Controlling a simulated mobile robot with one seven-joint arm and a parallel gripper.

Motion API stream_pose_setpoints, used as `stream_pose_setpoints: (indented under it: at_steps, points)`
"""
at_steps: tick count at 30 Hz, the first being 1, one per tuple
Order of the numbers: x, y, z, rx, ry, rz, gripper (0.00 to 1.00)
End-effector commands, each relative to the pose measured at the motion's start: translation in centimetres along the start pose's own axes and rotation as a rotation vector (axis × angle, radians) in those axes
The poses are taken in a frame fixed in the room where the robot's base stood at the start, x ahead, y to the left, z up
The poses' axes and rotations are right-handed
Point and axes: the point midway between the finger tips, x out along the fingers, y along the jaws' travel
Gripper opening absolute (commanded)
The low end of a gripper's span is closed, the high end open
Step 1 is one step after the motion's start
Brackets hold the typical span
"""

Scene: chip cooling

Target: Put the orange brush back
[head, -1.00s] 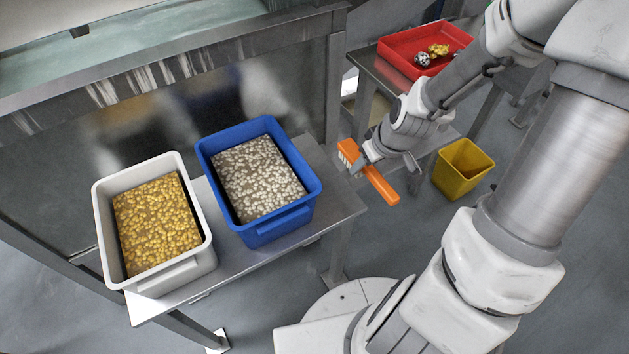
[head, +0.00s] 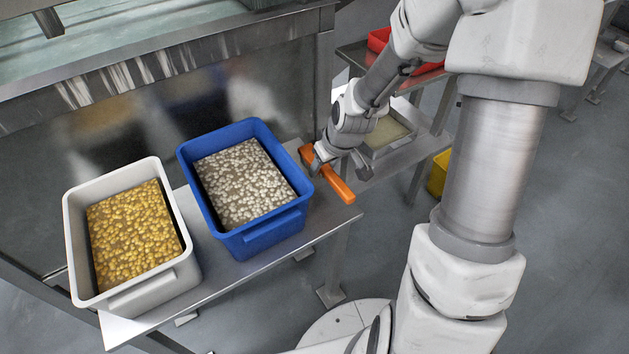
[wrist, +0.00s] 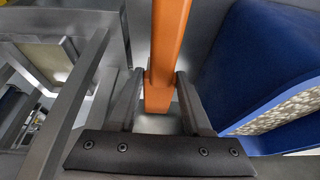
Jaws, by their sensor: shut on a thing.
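The orange brush (head: 334,182) is in my gripper (head: 322,166), just right of the blue tub in the head view. It is over or at the right end of the metal table; I cannot tell whether it touches the top. In the wrist view the orange handle (wrist: 168,50) runs between the two fingers of my gripper (wrist: 160,85), which are shut on it. The bristles are hidden in both views now.
The blue tub (head: 262,236) with pale pieces and the white tub (head: 150,290) with yellow pieces stand on the metal table (head: 215,284). A red tray (head: 378,40), a shallow tray (head: 392,131) and a yellow bin (head: 438,172) are to the right, partly behind my arm.

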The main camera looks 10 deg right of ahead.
Motion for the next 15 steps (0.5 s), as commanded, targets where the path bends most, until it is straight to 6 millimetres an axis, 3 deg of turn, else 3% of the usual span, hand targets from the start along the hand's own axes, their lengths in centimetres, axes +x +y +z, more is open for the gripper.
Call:
stream_pose_setpoints:
  at_steps: [3,8,15]
  points:
    - [1.5,-0.6,-0.8,-0.004,0.0,-0.001,0.05]
    - [2.3,-0.9,-1.5,-0.001,0.0,0.0,0.05]
    - [4.3,-1.1,-0.8,0.0,-0.001,-0.001,0.05]
